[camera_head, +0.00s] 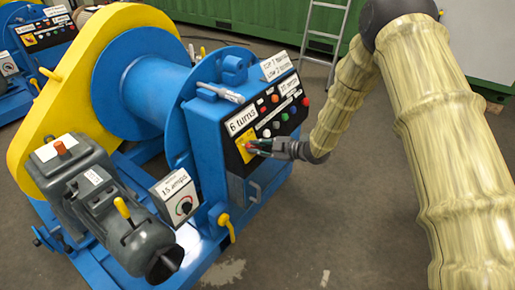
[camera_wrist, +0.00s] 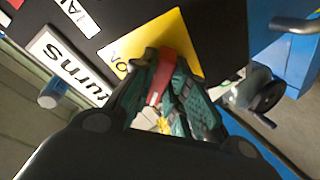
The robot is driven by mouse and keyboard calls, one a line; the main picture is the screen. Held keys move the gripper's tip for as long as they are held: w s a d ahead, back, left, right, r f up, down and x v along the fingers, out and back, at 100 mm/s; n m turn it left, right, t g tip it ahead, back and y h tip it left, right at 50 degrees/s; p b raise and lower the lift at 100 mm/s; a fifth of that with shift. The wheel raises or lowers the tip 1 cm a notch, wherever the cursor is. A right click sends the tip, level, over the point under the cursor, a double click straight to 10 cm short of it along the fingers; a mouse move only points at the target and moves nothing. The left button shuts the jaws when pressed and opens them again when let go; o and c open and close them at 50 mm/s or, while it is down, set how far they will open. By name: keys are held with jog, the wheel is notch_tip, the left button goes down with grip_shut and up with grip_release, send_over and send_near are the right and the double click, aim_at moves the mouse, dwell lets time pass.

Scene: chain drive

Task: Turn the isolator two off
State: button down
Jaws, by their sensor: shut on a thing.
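The isolator's red handle (camera_wrist: 162,78) stands on a yellow plate (camera_wrist: 178,32) on the dark control panel in the wrist view. The yellow plate also shows in the head view (camera_head: 253,163), on the near blue machine. My gripper (camera_head: 262,146) reaches the panel from the right. In the wrist view, the green fingers of my gripper (camera_wrist: 166,70) are on both sides of the red handle and shut on it. Part of the word "ON" (camera_wrist: 119,68) is readable at the plate's edge. The fingers hide much of the handle, and no isolator number is readable.
The panel (camera_head: 275,115) carries coloured buttons and a "6 turns" label (camera_head: 241,119). A box with a dial (camera_head: 175,197) and a yellow-handled valve (camera_head: 226,222) are below left. A similar blue machine (camera_head: 45,45) stands behind at left. The floor at right is clear; a ladder (camera_head: 323,40) stands behind.

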jog(key=c, duration=1.4)
grip_release()
jog(key=shift+d, duration=0.1)
jog(key=v, duration=1.2)
jog(key=shift+r, duration=0.1)
jog(key=shift+s, duration=0.1)
